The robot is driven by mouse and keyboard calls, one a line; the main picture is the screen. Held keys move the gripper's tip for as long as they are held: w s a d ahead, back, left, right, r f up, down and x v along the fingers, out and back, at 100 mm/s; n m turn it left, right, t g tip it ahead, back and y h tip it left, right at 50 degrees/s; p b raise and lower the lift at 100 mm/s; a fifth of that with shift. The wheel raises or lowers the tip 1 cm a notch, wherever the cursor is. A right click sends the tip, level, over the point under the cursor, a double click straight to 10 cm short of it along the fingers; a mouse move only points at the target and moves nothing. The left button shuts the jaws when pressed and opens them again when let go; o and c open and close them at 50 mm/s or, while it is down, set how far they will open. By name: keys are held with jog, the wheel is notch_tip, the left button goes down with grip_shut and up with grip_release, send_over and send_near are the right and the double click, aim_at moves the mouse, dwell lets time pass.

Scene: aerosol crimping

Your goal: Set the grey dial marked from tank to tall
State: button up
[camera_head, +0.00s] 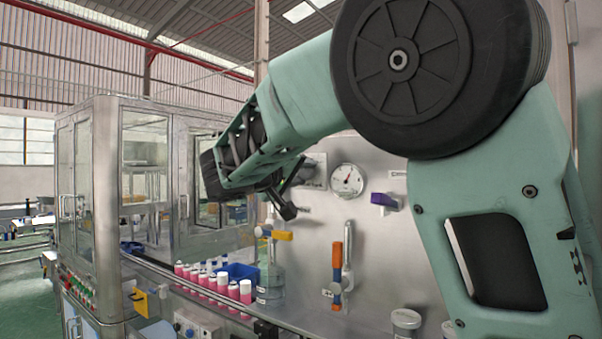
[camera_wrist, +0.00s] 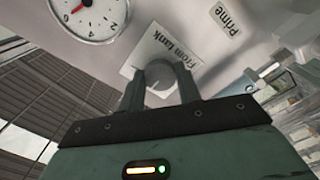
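The grey dial (camera_wrist: 160,74) is a round knob on a white plate (camera_wrist: 138,62) lettered "From tank", on a pale metal panel. In the wrist view, the fingers of my gripper (camera_wrist: 161,88) stand apart, one on each side of the dial. I cannot tell whether they touch it. No "tall" mark can be read; the fingers and dial cover part of the plate. In the head view, my gripper (camera_head: 291,196) is at the panel beside the plate (camera_head: 315,169), and the dial cannot be made out clearly.
A round gauge (camera_head: 347,180) with a red needle is right of the plate. A purple-handled valve (camera_head: 384,200) and an orange-handled valve (camera_head: 337,262) stick out further right and below. A "Prime" label (camera_wrist: 229,17) is nearby.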

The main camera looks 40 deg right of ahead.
jog(key=shift+n, duration=0.4)
jog(key=n+p, duration=0.1)
jog(key=n, duration=0.2)
jog(key=shift+r+n+p, duration=0.15)
jog(key=shift+n+p, duration=0.15)
jog(key=shift+p, duration=0.1)
jog(key=shift+n+p, duration=1.3)
jog(key=shift+n, duration=1)
jog(key=o, duration=1)
jog(key=shift+c, duration=0.2)
jog(key=b+v, duration=0.5)
jog(key=v, duration=1.2)
jog(key=shift+a+b, duration=0.25)
jog(key=shift+b, duration=0.05)
jog(key=shift+s, duration=0.1)
